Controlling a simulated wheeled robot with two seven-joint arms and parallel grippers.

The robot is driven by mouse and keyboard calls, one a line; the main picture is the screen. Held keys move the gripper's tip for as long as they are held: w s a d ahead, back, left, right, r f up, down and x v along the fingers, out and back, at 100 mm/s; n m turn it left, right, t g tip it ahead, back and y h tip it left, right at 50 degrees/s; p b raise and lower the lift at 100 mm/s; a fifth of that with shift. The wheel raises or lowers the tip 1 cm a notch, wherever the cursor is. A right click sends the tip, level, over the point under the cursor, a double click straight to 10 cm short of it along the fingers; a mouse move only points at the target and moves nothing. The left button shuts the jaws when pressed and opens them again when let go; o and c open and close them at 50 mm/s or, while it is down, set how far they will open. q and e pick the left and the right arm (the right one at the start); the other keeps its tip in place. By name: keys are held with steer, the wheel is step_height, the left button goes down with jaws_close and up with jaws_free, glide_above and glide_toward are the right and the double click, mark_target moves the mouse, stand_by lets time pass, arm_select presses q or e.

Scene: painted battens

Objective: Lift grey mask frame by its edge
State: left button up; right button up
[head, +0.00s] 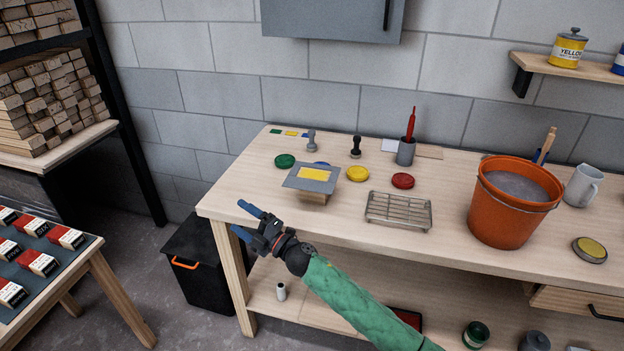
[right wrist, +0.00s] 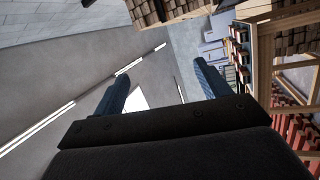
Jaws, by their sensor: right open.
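The grey mask frame (head: 291,182) is a flat grey plate with a yellow rectangle (head: 314,174) showing in its middle. It lies on top of a wooden block (head: 315,198) on the workbench, near the bench's left part. My right gripper (head: 243,219) is at the bench's front left edge, left of and nearer than the frame, apart from it. Its blue fingers are open with nothing between them. The right wrist view shows the same open fingers (right wrist: 160,88) and not the mask frame. My left gripper is in neither view.
Green (head: 285,161), yellow (head: 357,173) and red (head: 402,181) round pads lie around the frame. A wire rack (head: 398,211) and an orange bucket (head: 512,205) stand to the right. A black bin (head: 198,262) is below left. The bench's front left corner is clear.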

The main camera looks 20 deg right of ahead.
steer(key=a+r+n+g+y, duration=0.35)
steer(key=r+n+g, duration=0.2)
steer(key=n, duration=0.25)
steer(key=n+g+h, duration=1)
steer(key=n+h, duration=0.5)
steer(key=h, duration=0.3)
glide_toward(309, 184)
steer(key=shift+a+f, duration=0.1)
steer(key=shift+a, duration=0.2)
steer(key=shift+f, duration=0.85)
steer(key=f+p, duration=0.1)
steer(key=f, duration=0.1)
steer(key=f+p, duration=0.2)
steer(key=shift+d, duration=0.2)
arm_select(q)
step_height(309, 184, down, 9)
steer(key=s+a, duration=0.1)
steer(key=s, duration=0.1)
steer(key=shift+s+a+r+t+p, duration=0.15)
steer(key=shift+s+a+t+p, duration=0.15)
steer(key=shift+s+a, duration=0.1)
arm_select(e)
steer(key=shift+f, duration=0.65)
